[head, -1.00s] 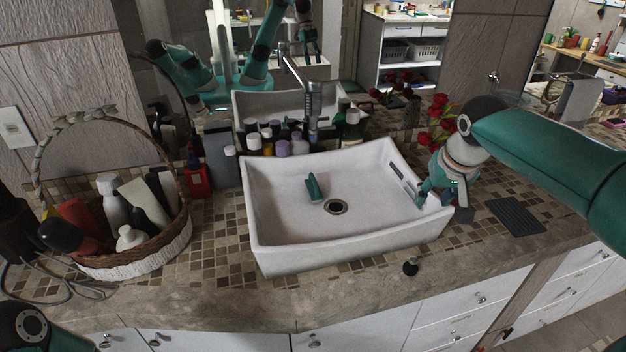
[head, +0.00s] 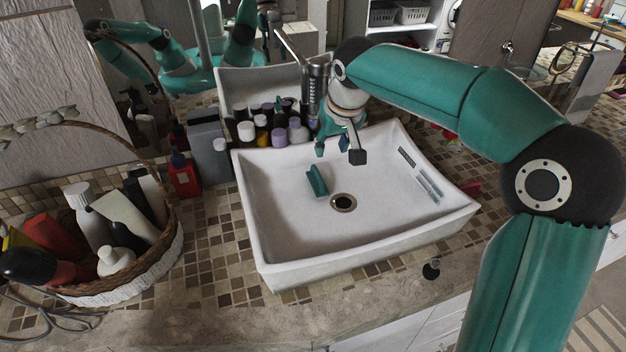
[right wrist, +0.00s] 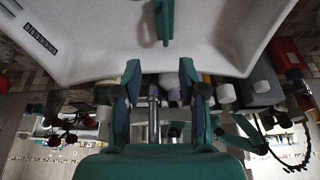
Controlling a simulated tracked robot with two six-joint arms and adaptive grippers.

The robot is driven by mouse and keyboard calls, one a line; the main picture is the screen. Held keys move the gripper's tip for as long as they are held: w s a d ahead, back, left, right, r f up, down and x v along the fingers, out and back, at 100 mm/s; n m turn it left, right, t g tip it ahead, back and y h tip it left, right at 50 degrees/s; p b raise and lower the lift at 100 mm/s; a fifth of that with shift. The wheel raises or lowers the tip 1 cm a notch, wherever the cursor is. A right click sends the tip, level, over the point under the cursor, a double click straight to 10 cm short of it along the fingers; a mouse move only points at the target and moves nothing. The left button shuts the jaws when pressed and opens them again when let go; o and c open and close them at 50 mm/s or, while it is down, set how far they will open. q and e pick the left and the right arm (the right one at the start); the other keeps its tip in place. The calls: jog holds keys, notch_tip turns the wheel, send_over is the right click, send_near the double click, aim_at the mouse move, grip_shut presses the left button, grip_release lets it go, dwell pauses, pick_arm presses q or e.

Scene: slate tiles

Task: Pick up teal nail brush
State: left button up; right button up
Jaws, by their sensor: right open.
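The teal nail brush (head: 317,181) lies in the white sink basin (head: 300,277), left of the drain (head: 343,203). It also shows in the right wrist view (right wrist: 164,22) at the top, beyond the fingertips. My right gripper (head: 339,153) is over the back part of the basin, behind and a little right of the brush. Its two fingers are spread and empty, apart from the brush; they also show in the right wrist view (right wrist: 159,68). My left gripper is not in view.
The faucet (head: 317,85) stands behind the sink, close to my right gripper. Several capped bottles (head: 245,131) line the back left rim. A wicker basket (head: 168,245) of bottles stands at the left. A red bottle (head: 184,176) is between basket and sink.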

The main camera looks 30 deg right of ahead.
aim_at(319, 176)
jog(key=shift+w+a, duration=0.1)
jog(key=shift+a, duration=0.15)
jog(key=o, duration=0.5)
jog(key=shift+w+a, duration=0.15)
jog(key=shift+a, duration=0.05)
jog(key=p+x, duration=0.1)
jog(key=x, duration=1)
jog(key=shift+f, duration=0.4)
jog(key=shift+w+f, duration=0.15)
jog(key=shift+f, duration=0.35)
jog(key=shift+p+x, duration=0.8)
jog(key=shift+x, duration=1.25)
